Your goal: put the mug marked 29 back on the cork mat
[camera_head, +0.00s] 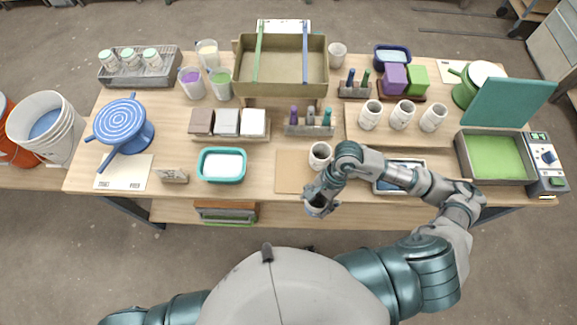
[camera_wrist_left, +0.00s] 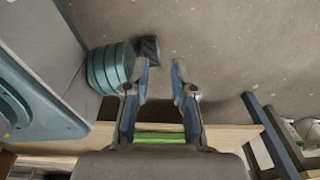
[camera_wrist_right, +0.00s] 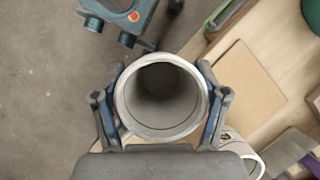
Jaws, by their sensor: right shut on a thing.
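The cork mat (camera_head: 288,178) is a flat tan square near the table's front edge, and it also shows in the right wrist view (camera_wrist_right: 238,85). My right gripper (camera_head: 320,196) is shut on a pale mug (camera_wrist_right: 160,137), with its fingers on either side. I look into the mug's open top. In the head view the held mug (camera_head: 318,209) is at the table's front edge, just in front of the mat's right part. No number is readable on it. My left gripper (camera_wrist_left: 160,78) is open and empty, away from the mat.
Another mug (camera_head: 320,153) stands by the mat's back right corner; part of one shows in the right wrist view (camera_wrist_right: 240,148). Several white mugs (camera_head: 402,115) stand farther right. A teal tub (camera_head: 222,177) is left of the mat. My right forearm crosses a dark tray (camera_head: 388,187).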

